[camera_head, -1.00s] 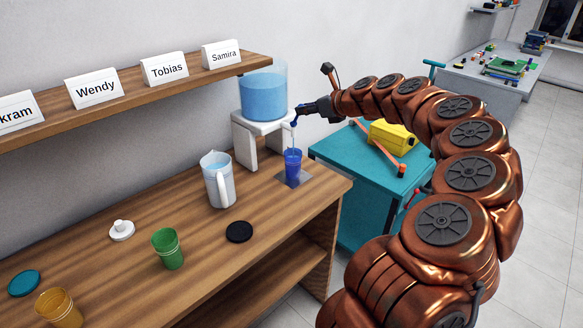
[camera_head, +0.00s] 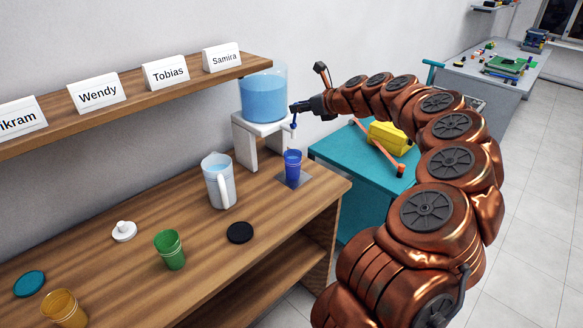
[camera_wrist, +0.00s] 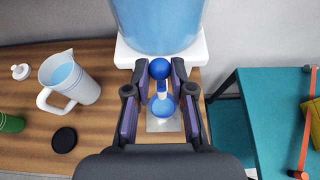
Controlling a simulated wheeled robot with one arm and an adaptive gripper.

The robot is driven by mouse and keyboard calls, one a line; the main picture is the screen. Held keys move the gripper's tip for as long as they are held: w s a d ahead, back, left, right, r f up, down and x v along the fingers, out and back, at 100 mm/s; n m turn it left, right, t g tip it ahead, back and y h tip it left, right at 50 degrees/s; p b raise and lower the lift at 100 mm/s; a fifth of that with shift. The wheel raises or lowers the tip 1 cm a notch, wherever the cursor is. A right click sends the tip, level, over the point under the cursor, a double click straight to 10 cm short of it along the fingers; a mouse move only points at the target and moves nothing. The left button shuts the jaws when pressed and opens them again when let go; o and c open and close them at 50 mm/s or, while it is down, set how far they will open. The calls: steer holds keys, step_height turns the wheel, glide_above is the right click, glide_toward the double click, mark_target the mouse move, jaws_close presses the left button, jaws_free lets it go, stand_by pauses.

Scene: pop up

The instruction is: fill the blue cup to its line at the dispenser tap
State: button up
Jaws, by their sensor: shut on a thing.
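The blue cup (camera_head: 293,168) stands upright on a grey plate (camera_head: 305,180) under the dispenser tap (camera_head: 294,125). The clear dispenser tank (camera_head: 264,98) holds blue water and sits on a white stand. My gripper (camera_head: 296,107) is at the tap's top, above the cup. In the wrist view, its fingers (camera_wrist: 160,70) are shut on the blue round tap handle (camera_wrist: 159,69). Below the handle, the cup (camera_wrist: 164,108) shows as a blue round shape, partly covered by the tap. The cup's line and exact water level cannot be made out.
A water pitcher (camera_head: 218,182) stands left of the cup. A green cup (camera_head: 170,252), an orange cup (camera_head: 64,310), a black lid (camera_head: 240,232), a teal lid (camera_head: 29,284) and a white lid (camera_head: 124,232) are on the wooden counter. A teal table (camera_head: 345,190) is right.

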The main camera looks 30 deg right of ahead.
steer(key=shift+w+r, duration=0.1)
steer(key=shift+r, duration=0.05)
steer(key=shift+w+a+r+p, duration=0.15)
steer(key=shift+w+p, duration=0.2)
steer(key=shift+p, duration=0.2)
steer(key=shift+w, duration=0.15)
steer(key=o, duration=0.9)
steer(key=shift+f, duration=0.2)
steer(key=shift+v, duration=6.05)
steer(key=shift+a, duration=0.1)
